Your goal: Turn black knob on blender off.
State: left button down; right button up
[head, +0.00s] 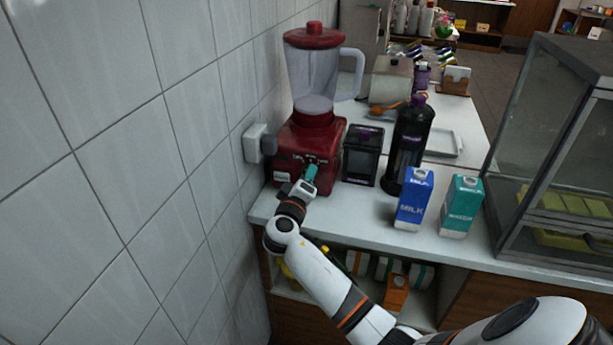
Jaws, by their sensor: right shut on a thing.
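The red blender (308,139) stands upright on the white counter against the tiled wall, with a clear jug (314,79) and a red lid (313,37). My right gripper (310,174) is at the front of its red base, with its teal fingertips at the control panel. It appears shut on the knob there. The black knob itself is hidden by the fingers, so its setting cannot be seen. My left gripper is not in view.
A wall socket with a plug (256,143) is left of the blender. Right of it stand a dark box (362,158), a black bottle (408,148), a blue milk carton (413,200) and a teal carton (461,206). A glass case (560,150) stands at the right.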

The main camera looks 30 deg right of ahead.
jog(key=n+p, duration=0.1)
jog(key=n, duration=0.3)
jog(key=shift+n+p, duration=0.3)
jog(key=shift+p, duration=0.1)
dwell(0.4)
jog(key=o, duration=1)
jog(key=shift+a, duration=0.1)
jog(key=b+v, duration=0.2)
jog(key=v, duration=1)
